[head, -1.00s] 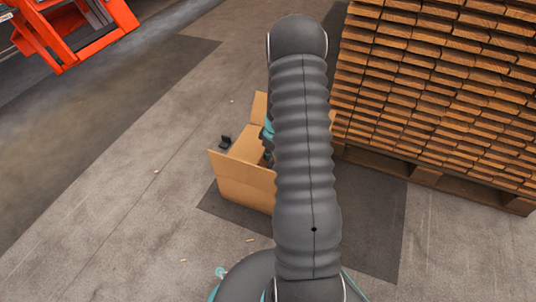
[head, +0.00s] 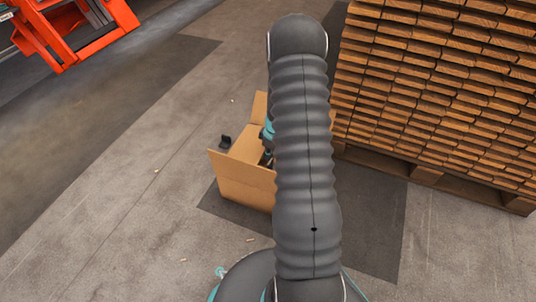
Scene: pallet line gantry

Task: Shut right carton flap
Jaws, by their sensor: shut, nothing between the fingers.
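The open cardboard carton (head: 243,184) stands on the floor near the middle of the head view, partly behind my arm. A tan panel stands up at its far side, and another tan panel shows along its left part. The carton's right side and right flap are mostly hidden by my arm; only a sliver of tan shows at the arm's right edge, and I cannot tell if it is the flap. My gripper (head: 267,158) shows only as a small dark part at the carton's opening, left of the arm. It is shut and empty.
A tall stack of wooden boards on a pallet (head: 430,95) stands close on the right. An orange machine frame (head: 75,30) is at the upper left. The floor left and front is mostly clear.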

